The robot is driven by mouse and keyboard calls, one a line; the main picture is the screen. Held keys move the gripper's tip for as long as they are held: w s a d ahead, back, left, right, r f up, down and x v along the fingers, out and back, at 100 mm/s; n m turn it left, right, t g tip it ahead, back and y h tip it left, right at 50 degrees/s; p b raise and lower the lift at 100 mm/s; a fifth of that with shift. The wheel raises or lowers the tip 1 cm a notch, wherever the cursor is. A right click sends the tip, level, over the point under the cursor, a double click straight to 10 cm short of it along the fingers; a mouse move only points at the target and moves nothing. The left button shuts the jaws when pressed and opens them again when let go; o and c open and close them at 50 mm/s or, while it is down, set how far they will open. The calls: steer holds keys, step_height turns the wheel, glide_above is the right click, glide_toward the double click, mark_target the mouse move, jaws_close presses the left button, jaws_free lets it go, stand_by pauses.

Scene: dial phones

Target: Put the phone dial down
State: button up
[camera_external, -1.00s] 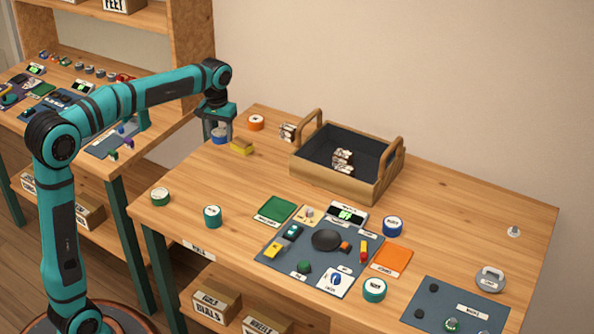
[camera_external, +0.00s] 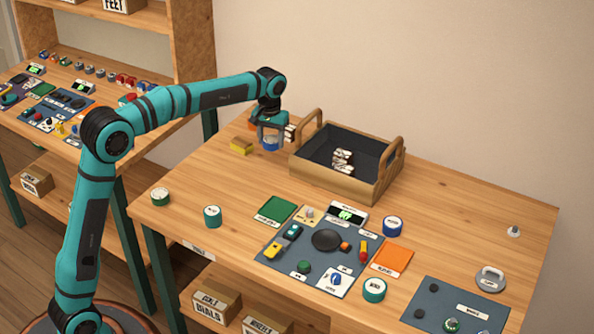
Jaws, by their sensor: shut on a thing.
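My gripper (camera_external: 270,131) is above the back left part of the workbench, pointing down. It is shut on a small round blue piece with a pale top, which I take to be the phone dial (camera_external: 270,144). The fingers partly hide the dial. It is low over the wood, and I cannot tell whether it touches.
The dark tray holds small striped pieces (camera_external: 343,160). A blue-grey mat (camera_external: 300,245) with several parts lies at the middle front. Round tins (camera_external: 213,216) stand at the left front. Bare wood (camera_external: 225,180) lies in front of the gripper.

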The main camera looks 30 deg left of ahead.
mark_target(271, 162)
steer(key=shift+f, duration=2.85)
steer(key=shift+f, duration=0.1)
steer(key=o, duration=1)
steer(key=shift+o, duration=0.2)
step_height(271, 162, up, 12)
steer(key=shift+f, duration=0.25)
steer(key=shift+r, duration=0.4)
